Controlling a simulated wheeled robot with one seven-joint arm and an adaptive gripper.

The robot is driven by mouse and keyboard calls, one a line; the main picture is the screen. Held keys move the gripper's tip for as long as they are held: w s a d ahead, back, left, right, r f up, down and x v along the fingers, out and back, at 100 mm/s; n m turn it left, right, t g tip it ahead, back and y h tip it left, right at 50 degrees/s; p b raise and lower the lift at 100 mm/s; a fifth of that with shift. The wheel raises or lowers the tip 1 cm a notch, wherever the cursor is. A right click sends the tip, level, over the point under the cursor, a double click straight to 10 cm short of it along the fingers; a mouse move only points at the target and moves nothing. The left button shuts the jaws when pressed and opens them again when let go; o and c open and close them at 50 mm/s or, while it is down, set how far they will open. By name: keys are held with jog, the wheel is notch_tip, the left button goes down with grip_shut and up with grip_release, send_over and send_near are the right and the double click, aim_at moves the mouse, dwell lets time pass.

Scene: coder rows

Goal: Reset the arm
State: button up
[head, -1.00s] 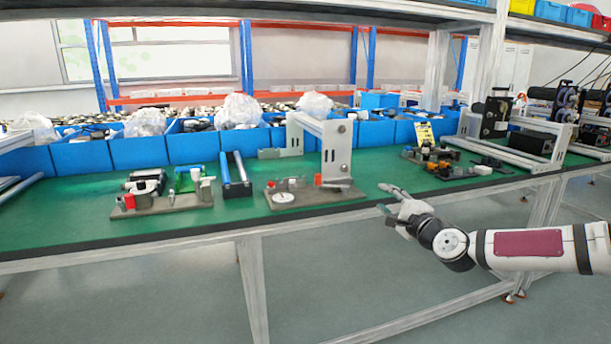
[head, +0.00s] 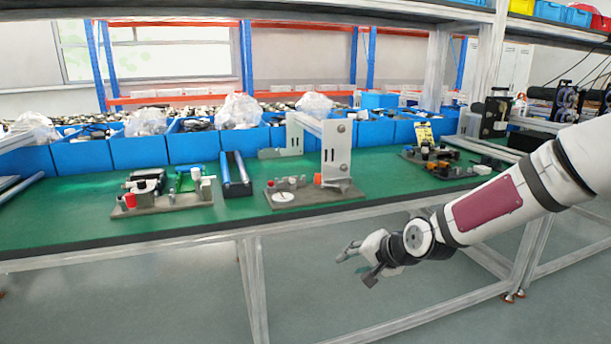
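My gripper (head: 358,262) is at the end of my white and grey arm, which comes in from the right side of the head view. It is in front of the green workbench (head: 110,222) and shows lower than the bench's front edge. Its two fingers point left and stand apart, with a gap between them. Nothing shows between the fingers. My arm hides part of the bench's right side.
On the bench stand a left fixture (head: 165,195), blue rollers (head: 235,172), a middle fixture with a metal bracket (head: 335,150) and a right fixture (head: 440,158). Blue bins (head: 140,152) line the back. Bench legs (head: 252,285) stand below. The floor in front is clear.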

jog(key=s+d+r+n+g+h, duration=0.2)
jog(key=s+d+r, duration=0.1)
jog(key=s, duration=0.5)
jog(key=s+d+r+n+g+h, duration=0.1)
jog(key=s+d+r+h, duration=0.15)
jog(key=s, duration=0.45)
jog(key=s+d+r+n+g+h, duration=0.2)
jog(key=s+d+r, duration=0.1)
jog(key=s, duration=0.5)
jog(key=s+r+n+g+y, duration=0.1)
jog(key=s+r, duration=0.1)
jog(key=s, duration=0.9)
jog(key=s+r+g, duration=0.1)
jog(key=s+r, duration=0.2)
jog(key=s, duration=0.8)
notch_tip(320, 180, up, 20)
jog(key=t+p, duration=0.3)
jog(key=p, duration=1.6)
jog(key=shift+a+r+n, duration=0.25)
jog(key=shift+a+n, duration=0.05)
jog(key=shift+a, duration=0.15)
jog(key=shift+w, duration=0.1)
jog(key=shift+c, duration=0.6)
